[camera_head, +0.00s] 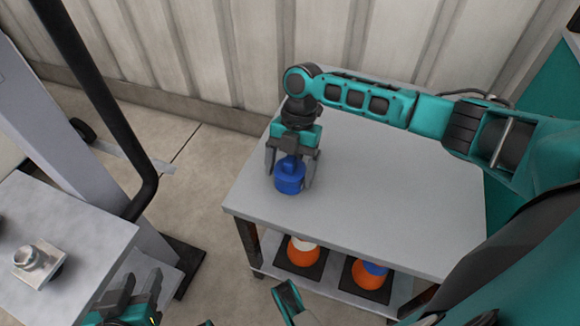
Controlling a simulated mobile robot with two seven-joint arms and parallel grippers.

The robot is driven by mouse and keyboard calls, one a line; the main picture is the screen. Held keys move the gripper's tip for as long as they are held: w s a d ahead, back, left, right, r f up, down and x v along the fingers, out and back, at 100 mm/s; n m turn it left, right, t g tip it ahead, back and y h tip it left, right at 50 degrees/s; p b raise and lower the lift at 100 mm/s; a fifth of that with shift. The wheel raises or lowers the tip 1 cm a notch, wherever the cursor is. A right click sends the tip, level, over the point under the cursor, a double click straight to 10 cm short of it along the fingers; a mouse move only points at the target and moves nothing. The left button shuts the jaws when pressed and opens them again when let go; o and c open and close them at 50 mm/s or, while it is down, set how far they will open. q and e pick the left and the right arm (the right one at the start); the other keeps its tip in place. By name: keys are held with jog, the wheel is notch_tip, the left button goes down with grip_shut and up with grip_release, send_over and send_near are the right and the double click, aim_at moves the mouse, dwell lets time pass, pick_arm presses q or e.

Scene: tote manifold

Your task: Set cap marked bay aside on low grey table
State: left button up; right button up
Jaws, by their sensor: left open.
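A blue cap (289,178) with a narrower knob on top is at the left part of the low grey table (400,190). No marking on it can be read. My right gripper (291,172) points down over the cap, one finger on each side of it. Whether the fingers press on the cap, and whether the cap rests fully on the table top, cannot be told. My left gripper (136,292) is at the bottom left, open and empty, away from the cap and low in front of the left-hand table.
On the table's lower shelf sit orange round things, one with a white top (303,251) and one with a blue top (369,274). A grey table (75,225) at left bears a metal fitting (37,263). A black bent pipe (115,130) stands between. The table's middle is clear.

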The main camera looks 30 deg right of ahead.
jog(key=shift+o, duration=1.1)
pick_arm(q)
jog(key=shift+a, duration=0.1)
pick_arm(e)
jog(key=shift+r, duration=0.15)
pick_arm(q)
jog(key=a+r+p, duration=0.1)
jog(key=p, duration=0.2)
jog(key=shift+s+r+p, duration=0.2)
jog(key=shift+p, duration=0.15)
pick_arm(e)
jog(key=v, duration=1.2)
pick_arm(q)
jog(key=shift+s+r, duration=0.1)
pick_arm(e)
jog(key=shift+s, duration=0.15)
